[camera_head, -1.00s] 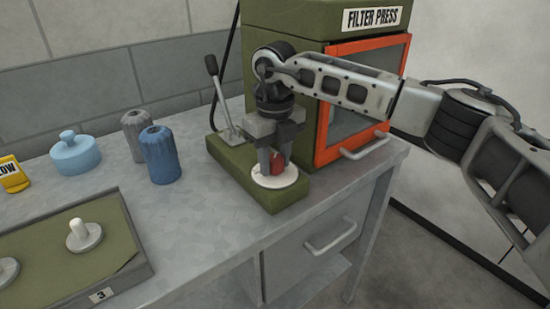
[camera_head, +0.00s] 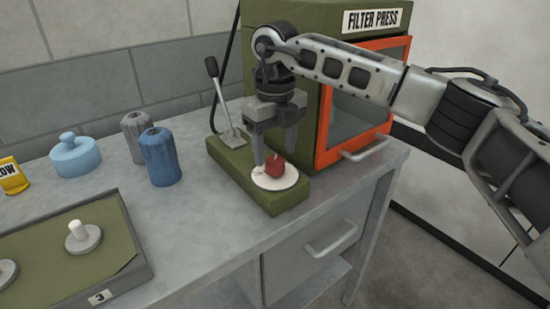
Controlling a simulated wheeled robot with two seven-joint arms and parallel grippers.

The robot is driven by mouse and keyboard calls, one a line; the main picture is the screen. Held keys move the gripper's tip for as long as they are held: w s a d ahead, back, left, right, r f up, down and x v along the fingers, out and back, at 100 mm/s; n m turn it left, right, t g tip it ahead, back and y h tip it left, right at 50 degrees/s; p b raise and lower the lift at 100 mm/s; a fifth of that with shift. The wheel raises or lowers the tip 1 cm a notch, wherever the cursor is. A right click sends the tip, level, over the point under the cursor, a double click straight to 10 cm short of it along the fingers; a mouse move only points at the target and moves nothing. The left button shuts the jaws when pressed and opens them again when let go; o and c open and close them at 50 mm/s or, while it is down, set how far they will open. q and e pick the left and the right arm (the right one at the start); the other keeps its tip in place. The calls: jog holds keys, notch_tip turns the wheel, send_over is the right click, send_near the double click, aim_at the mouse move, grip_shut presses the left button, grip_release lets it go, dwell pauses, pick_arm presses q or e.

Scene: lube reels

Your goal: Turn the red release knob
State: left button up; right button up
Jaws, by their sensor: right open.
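The red release knob (camera_head: 275,164) stands on a white disc (camera_head: 268,184) on the green base (camera_head: 277,203) of the filter press (camera_head: 285,45). My right gripper (camera_head: 275,156) points down over the knob from above. Its fingers are spread apart, with the fingertips near the top of the knob, the left one beside it and the right one behind or beside it. The knob's front is in plain view and the gripper does not hold it. My left gripper is not in view.
A lever (camera_head: 223,100) stands on the press base left of my gripper. Blue (camera_head: 160,157) and grey (camera_head: 135,135) ribbed cylinders, a light-blue jar (camera_head: 75,157) and a yellow labelled item (camera_head: 12,177) stand further left. A green tray (camera_head: 40,240) with pegs lies front left.

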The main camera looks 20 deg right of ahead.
aim_at(275, 160)
notch_tip(275, 160, up, 13)
jog(key=shift+f, duration=0.15)
dwell(0.4)
